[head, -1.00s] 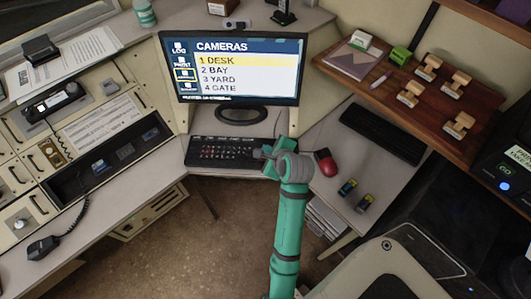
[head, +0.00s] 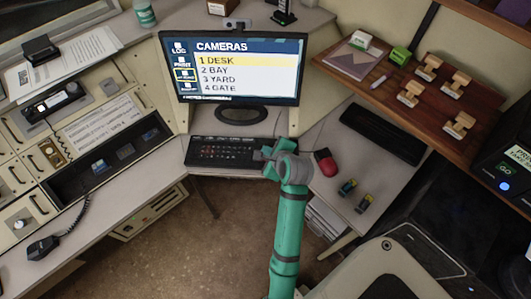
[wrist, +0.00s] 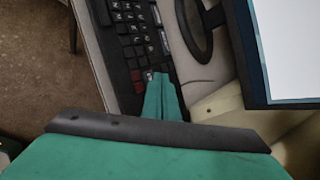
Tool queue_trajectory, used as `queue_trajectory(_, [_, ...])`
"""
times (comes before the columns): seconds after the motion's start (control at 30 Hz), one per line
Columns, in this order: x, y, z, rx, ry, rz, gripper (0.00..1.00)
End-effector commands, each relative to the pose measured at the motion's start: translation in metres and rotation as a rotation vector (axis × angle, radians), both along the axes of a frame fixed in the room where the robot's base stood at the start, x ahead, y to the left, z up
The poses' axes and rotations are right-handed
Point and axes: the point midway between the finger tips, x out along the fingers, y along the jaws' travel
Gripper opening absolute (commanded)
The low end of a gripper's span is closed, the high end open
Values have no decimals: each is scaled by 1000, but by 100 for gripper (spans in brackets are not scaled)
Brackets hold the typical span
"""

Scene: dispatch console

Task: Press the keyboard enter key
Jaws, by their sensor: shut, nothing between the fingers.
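The black keyboard (head: 222,152) lies on the desk in front of the monitor (head: 236,70). My gripper (head: 260,155) is at the keyboard's right end in the head view, its fingers together and empty. In the wrist view the closed fingertips (wrist: 160,78) are over or on the keys of the keyboard (wrist: 125,30), close to two reddish keys (wrist: 137,80). I cannot tell whether the tips touch a key. The enter key cannot be picked out; the gripper hides part of the keyboard. The screen reads CAMERAS, with "1 DESK" highlighted.
Two small dark-and-yellow items (head: 356,195) lie on the right desk. A second black keyboard-like slab (head: 382,133) lies further right. The monitor's stand (head: 242,114) is behind the keyboard.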

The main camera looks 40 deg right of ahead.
Motion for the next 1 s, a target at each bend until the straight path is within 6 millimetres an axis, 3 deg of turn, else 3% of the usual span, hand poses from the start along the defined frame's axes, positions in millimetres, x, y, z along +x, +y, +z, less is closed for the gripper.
queue_trajectory(1.0, [0, -1, -7, 0, 1, -1, 0])
